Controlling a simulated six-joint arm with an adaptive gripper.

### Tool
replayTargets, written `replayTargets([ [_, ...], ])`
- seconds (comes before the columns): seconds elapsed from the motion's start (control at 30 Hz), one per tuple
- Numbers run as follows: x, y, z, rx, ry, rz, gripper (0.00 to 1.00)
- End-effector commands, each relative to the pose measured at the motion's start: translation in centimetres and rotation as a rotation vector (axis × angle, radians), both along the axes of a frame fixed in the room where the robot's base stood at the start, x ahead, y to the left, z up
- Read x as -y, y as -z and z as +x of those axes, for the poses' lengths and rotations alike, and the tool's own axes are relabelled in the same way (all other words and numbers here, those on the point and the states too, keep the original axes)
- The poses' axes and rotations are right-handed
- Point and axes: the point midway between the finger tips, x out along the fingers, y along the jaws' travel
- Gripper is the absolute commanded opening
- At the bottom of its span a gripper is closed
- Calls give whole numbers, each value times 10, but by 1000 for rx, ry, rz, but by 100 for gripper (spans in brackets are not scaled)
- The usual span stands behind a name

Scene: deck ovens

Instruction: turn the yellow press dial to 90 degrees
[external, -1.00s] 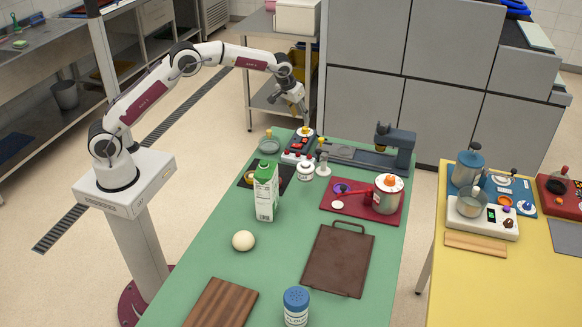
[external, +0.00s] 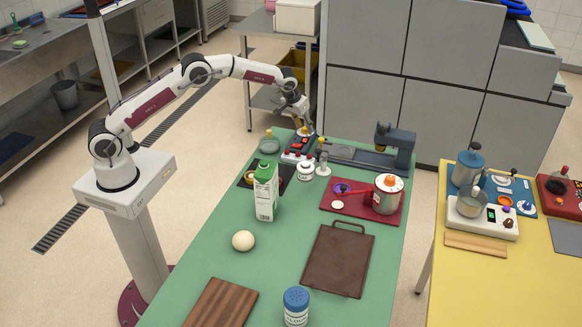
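A grey press (external: 365,155) stands at the far end of the green table. A small yellow knob (external: 321,140) shows by its left end. A small orange-yellow round piece (external: 306,132) shows at the box's far end. I cannot tell for sure which of the two yellow pieces is the press dial. My gripper (external: 305,125) points down right over the orange-yellow piece, very close to it or touching it. Its fingers are too small to tell open from shut.
A glass bowl (external: 269,145), a small white jar (external: 306,170) and a milk carton (external: 265,192) stand near the box. A red tray (external: 335,206) with a pot (external: 388,193) lies to the right.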

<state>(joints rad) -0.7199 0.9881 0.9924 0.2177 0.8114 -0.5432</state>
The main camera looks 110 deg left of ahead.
Motion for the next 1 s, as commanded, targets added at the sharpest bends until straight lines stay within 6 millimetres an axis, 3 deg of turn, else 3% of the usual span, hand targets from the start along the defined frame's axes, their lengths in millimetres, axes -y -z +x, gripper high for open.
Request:
replayTargets([
  [0.43,-2,5,1,0,0,0,39],
  [0.6,-2,5,1,0,0,0,1],
  [1.0,-2,5,0,-1,17,0,1],
])
